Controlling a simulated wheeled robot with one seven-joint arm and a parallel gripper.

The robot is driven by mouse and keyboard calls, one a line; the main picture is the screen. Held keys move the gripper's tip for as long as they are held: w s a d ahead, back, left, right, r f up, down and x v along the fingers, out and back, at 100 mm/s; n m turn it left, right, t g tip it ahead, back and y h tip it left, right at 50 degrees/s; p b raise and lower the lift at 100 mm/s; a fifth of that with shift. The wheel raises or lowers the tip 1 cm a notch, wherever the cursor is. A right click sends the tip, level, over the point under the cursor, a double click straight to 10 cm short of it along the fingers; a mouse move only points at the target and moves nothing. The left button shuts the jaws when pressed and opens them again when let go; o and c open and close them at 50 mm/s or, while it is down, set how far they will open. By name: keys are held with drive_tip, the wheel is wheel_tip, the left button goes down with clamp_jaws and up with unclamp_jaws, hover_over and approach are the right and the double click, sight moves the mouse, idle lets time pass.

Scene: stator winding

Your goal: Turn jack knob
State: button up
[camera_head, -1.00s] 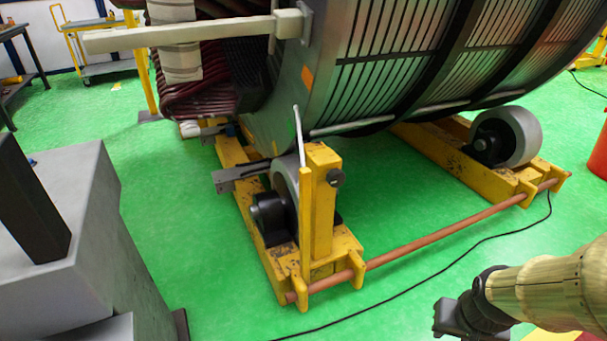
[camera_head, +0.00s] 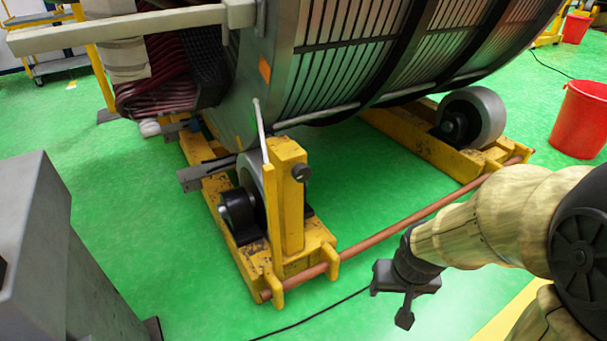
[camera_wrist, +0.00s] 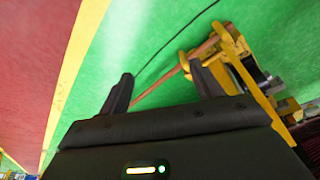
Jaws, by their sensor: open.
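The jack knob (camera_head: 300,172) is a small dark round knob on the upper right face of a yellow jack post (camera_head: 291,215). The post stands beside a roller at the front end of a yellow stand. My gripper (camera_head: 390,305) is open and empty, to the lower right of the post and clearly apart from the knob. In the wrist view my gripper's two dark fingers (camera_wrist: 161,74) are spread, with floor and a copper-coloured rod beyond them. Yellow stand parts (camera_wrist: 232,55) show at upper right there; I cannot make out the knob.
A large ribbed stator (camera_head: 340,60) rests on rollers above the stand. A copper-coloured rod (camera_head: 420,213) runs low along its front. A black cable (camera_head: 318,314) lies on the green floor. A red bucket (camera_head: 578,120) stands at right, a grey block (camera_head: 85,275) at left.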

sight(304, 176)
drive_tip(key=shift+o, duration=0.3)
drive_tip(key=w+a+f+m+t, duration=0.1)
drive_tip(key=w+f+m+t, duration=0.1)
drive_tip(key=w, duration=0.6)
drive_tip(key=shift+w+a+f+m+t+y+b, duration=0.15)
drive_tip(key=shift+a+f+m+t+y+b, duration=0.2)
drive_tip(key=shift+f+m, duration=0.5)
drive_tip(key=w+a+r+m+t+y+b, duration=0.1)
drive_tip(key=w+a+m+t+y, duration=0.3)
drive_tip(key=w+m, duration=0.3)
drive_tip(key=w+a+r+m+t+y, duration=0.1)
drive_tip(key=w+a+m+t+y, duration=0.4)
drive_tip(key=m, duration=0.5)
drive_tip(key=shift+w+a+r+y+b, duration=0.25)
drive_tip(key=shift+w+r+y+b, duration=0.15)
drive_tip(key=shift+w, duration=0.85)
drive_tip(key=shift+m, duration=0.25)
drive_tip(key=shift+t+h, duration=0.25)
drive_tip(key=b+x, duration=0.5)
drive_tip(key=x, duration=1.2)
drive_tip(key=shift+w+a, duration=0.1)
drive_tip(key=shift+a, duration=0.15)
drive_tip(key=shift+c, duration=0.4)
